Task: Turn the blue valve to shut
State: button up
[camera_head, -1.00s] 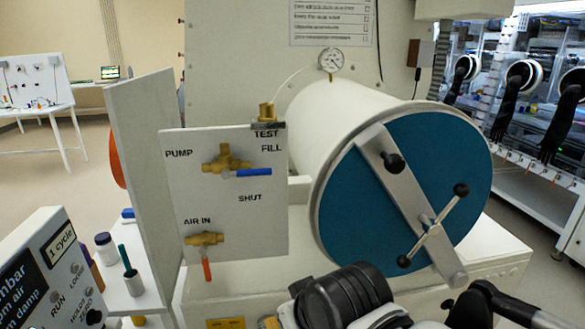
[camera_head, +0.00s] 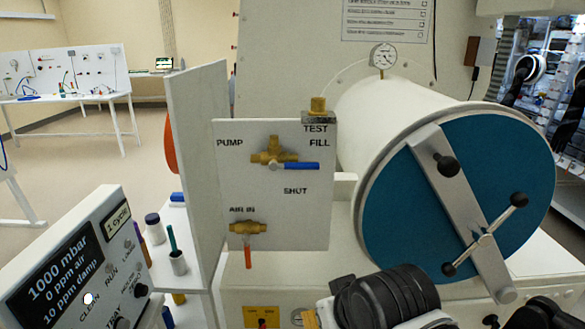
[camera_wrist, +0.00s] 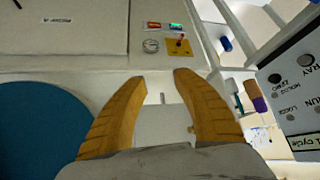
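The blue valve (camera_head: 294,165) is on the upper part of a white panel (camera_head: 270,215) in the head view. Its brass body sits between the labels PUMP and FILL, with SHUT printed below. Its blue lever lies level and points right, just under FILL. My gripper (camera_wrist: 160,78) shows in the wrist view with its two yellow fingers spread apart and nothing between them. My dark arm is at the bottom of the head view, below and right of the panel, apart from the valve. I cannot make out the blue lever in the wrist view.
A second brass valve (camera_head: 248,228) with a red lever pointing down sits below, at AIR IN. A large drum with a blue door (camera_head: 460,200) stands right of the panel. A display box (camera_head: 75,270) is at lower left, and an upright white board (camera_head: 200,150) stands left of the panel.

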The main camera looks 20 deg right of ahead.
dwell(0.4)
jog(key=n+t+h+p, duration=0.5)
jog(key=n+h+p, duration=0.6)
jog(key=p, duration=0.5)
send_near(303, 167)
jog(key=b+x, duration=0.1)
jog(key=x, duration=0.9)
jog(key=shift+w+d+b, duration=0.2)
jog(key=shift+w+b, duration=0.1)
jog(key=shift+w, duration=0.05)
jog(key=shift+y, duration=0.3)
grip_shut()
